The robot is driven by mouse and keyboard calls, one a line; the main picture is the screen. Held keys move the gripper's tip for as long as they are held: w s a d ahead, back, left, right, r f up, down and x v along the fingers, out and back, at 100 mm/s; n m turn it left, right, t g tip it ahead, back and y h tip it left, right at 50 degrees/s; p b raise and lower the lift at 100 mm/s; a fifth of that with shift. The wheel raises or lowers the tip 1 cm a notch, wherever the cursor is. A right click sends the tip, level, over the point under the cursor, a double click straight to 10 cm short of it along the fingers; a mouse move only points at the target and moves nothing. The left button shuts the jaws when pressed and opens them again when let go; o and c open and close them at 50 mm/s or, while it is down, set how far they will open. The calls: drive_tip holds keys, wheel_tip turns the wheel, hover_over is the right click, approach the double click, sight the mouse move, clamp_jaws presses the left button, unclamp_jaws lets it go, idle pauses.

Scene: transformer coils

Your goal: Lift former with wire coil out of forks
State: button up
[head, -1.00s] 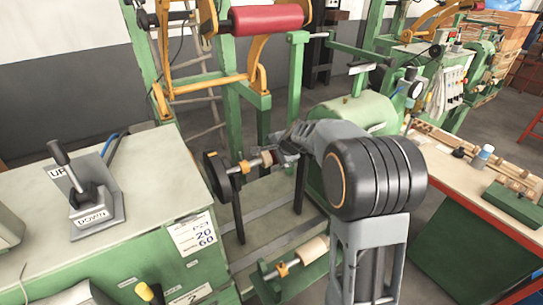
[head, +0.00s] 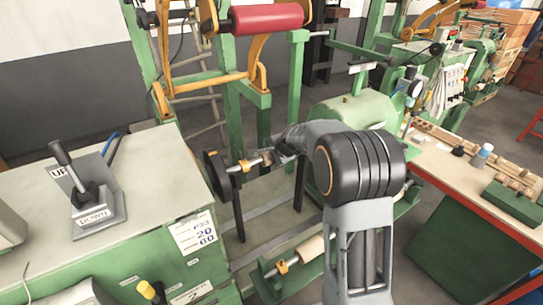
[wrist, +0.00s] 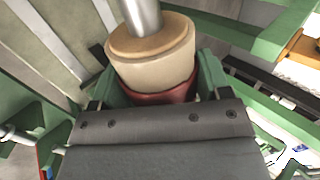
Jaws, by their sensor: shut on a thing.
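The former with wire coil (wrist: 150,62) is a cream cylinder with a tan end face and a dark red band in the wrist view. A metal shaft (wrist: 142,15) extends from its end face. My gripper (wrist: 158,88) is shut on it, with a green jaw on each side. In the head view, my gripper (head: 272,157) is at the shaft line right of the black disc (head: 216,176), and it hides most of the former. Dark upright posts, which look like the forks (head: 238,215), stand below the shaft. Whether the shaft rests in them is unclear.
The green control cabinet (head: 120,190) with an UP/DOWN lever (head: 75,175) stands at left. A red roller (head: 268,18) hangs above on an orange frame. A workbench (head: 470,190) with small parts is at right. Another shaft with a pale cylinder (head: 310,248) lies lower down.

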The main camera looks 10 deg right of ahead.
drive_tip(key=c, duration=0.6)
drive_tip(key=shift+w+r, duration=0.1)
drive_tip(key=shift+r, duration=0.05)
drive_tip(key=shift+c, duration=0.2)
